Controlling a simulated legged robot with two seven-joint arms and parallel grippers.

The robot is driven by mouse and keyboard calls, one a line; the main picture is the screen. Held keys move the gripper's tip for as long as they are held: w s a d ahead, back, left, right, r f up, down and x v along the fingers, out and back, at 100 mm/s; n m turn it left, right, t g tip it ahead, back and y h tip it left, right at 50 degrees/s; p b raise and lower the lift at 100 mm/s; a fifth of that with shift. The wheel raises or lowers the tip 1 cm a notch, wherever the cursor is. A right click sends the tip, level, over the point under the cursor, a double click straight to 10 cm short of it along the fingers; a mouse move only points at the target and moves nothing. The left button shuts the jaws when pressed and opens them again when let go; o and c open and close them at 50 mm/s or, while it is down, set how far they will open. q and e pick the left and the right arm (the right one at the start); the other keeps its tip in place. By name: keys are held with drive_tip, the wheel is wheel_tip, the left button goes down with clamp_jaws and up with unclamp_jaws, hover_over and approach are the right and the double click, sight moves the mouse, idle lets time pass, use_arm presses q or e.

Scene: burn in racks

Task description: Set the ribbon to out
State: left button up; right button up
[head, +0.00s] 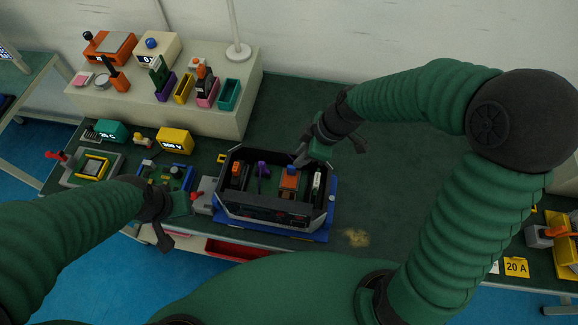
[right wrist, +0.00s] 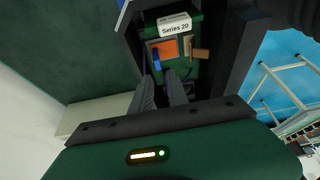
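A dark open-topped case (head: 268,215) stands on a blue base on the green bench. Inside are an orange block (head: 289,181), a purple part (head: 262,170) and an orange-topped part (head: 237,170). My right gripper (head: 302,158) is over the case's back right rim, close to the orange block. In the right wrist view its two fingers (right wrist: 164,88) have a narrow empty gap and point into the case, towards orange (right wrist: 167,50) and blue (right wrist: 156,59) parts. I cannot tell which part is the ribbon. My left gripper (head: 175,220) hangs left of the case; its opening is unclear.
A label reading "Series 20" (right wrist: 174,27) is on the case. Left of it are a green "20 C" box (head: 110,132), a yellow "300 V" box (head: 175,141) and a blue board (head: 168,176). A pale raised shelf (head: 200,116) holds several items. The bench behind the case is clear.

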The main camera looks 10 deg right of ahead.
sight(291, 166)
drive_tip(key=x, duration=0.5)
drive_tip(key=d+x, duration=0.1)
drive_tip(key=x, duration=0.1)
drive_tip(key=shift+w+a+f, duration=0.15)
drive_tip(key=shift+f, duration=0.25)
drive_tip(key=shift+a+f, duration=0.15)
drive_tip(key=shift+f, duration=0.25)
drive_tip(key=shift+a, duration=0.2)
drive_tip(key=shift+w+a, duration=0.1)
drive_tip(key=shift+c, duration=0.8)
clamp_jaws()
